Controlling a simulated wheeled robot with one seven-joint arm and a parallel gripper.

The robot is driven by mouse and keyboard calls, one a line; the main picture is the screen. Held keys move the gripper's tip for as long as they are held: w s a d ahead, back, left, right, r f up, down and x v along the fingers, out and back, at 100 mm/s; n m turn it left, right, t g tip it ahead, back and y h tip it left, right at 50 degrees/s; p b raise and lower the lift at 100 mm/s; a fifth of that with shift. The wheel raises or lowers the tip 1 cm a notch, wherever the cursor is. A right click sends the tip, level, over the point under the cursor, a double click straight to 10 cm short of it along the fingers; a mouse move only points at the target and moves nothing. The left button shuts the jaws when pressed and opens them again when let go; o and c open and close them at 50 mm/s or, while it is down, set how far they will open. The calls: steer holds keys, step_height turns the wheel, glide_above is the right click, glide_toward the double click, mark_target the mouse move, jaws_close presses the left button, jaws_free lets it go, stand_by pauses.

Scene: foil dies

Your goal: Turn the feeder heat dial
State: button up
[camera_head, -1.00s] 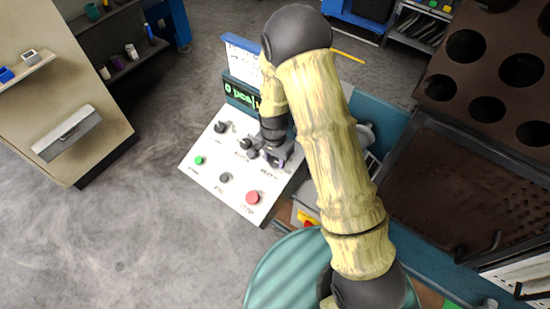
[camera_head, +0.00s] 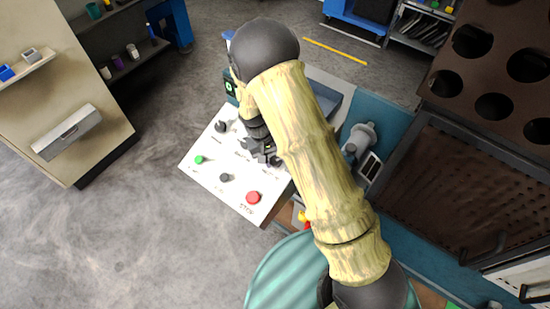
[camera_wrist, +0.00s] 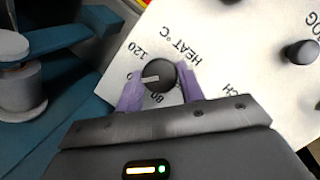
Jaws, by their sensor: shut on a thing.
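The feeder heat dial (camera_wrist: 160,77) is a round black knob with a white mark, on a white panel beside the printed words HEAT °C. In the wrist view its mark points left, between the printed 120 and 80, towards a number partly covered by a finger. My gripper (camera_wrist: 163,78) is shut on the dial, with one purple finger on each side. In the head view my gripper (camera_head: 267,154) is at the upper right part of the white control panel (camera_head: 207,176), and the arm and gripper largely hide the dial.
The panel also carries a red stop button (camera_head: 253,197), a green button (camera_head: 199,160) and black knobs, one of them at the upper left (camera_head: 221,126). A teal bench with a grey fixture (camera_head: 361,138) lies right of the arm. Grey floor is open to the left.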

steer(key=shift+n+h, duration=0.3)
steer(key=shift+n, duration=0.5)
steer(key=o, duration=1)
steer(key=shift+r, duration=0.1)
steer(key=b+v, duration=0.3)
steer(key=v, duration=1.4)
steer(key=shift+r, duration=0.15)
